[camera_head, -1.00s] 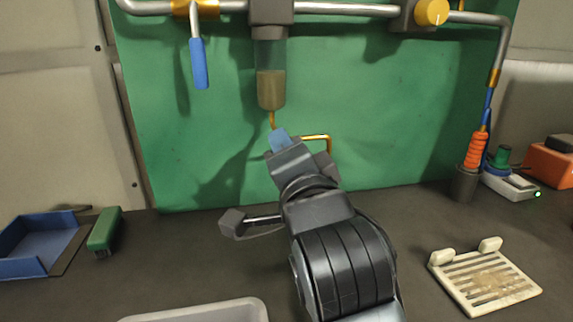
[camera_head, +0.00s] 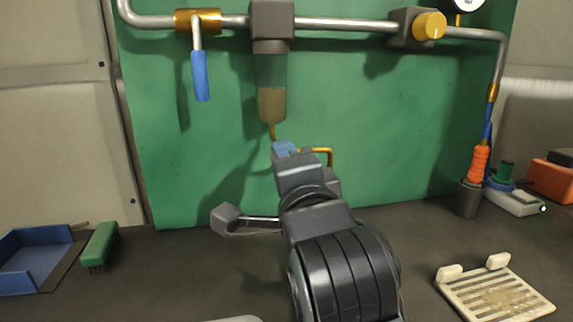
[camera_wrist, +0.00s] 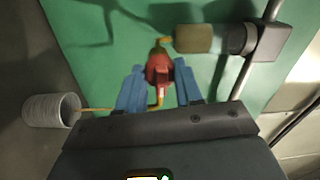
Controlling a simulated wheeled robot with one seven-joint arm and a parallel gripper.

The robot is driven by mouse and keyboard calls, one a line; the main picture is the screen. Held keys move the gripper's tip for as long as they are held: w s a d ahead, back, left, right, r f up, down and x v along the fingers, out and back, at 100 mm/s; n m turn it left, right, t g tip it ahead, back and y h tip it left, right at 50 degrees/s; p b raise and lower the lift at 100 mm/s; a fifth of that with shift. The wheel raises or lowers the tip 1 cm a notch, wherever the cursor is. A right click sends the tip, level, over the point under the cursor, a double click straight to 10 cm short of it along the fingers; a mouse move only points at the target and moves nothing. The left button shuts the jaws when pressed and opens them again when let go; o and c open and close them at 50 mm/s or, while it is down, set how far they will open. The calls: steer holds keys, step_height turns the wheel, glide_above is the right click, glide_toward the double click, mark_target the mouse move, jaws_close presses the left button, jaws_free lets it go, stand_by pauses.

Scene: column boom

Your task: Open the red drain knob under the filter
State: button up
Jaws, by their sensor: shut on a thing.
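The filter (camera_head: 271,104) hangs from the pipe on the green panel, with murky liquid in its clear bowl. The red drain knob (camera_wrist: 158,72) lies between the blue fingers in the wrist view, just below the filter bowl (camera_wrist: 193,39). My gripper (camera_wrist: 156,84) is shut on it. In the head view my gripper (camera_head: 285,148) is under the bowl and hides the knob. A brass drain tube (camera_head: 322,150) shows to its right. In the wrist view the tube runs toward a pale ribbed cup (camera_wrist: 52,110), which my arm hides in the head view.
A blue-handled valve (camera_head: 201,76) is left of the filter and a yellow knob (camera_head: 429,26) right. On the bench are a blue tray (camera_head: 32,280), a green brush (camera_head: 99,245), a slotted tray (camera_head: 495,294) and an orange-handled tool (camera_head: 479,165).

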steer(key=o, duration=1)
steer(key=shift+o, duration=0.2)
steer(key=v, duration=0.7)
steer(key=shift+s+b, duration=0.35)
steer(key=shift+s, duration=0.05)
steer(key=shift+d+f, duration=0.1)
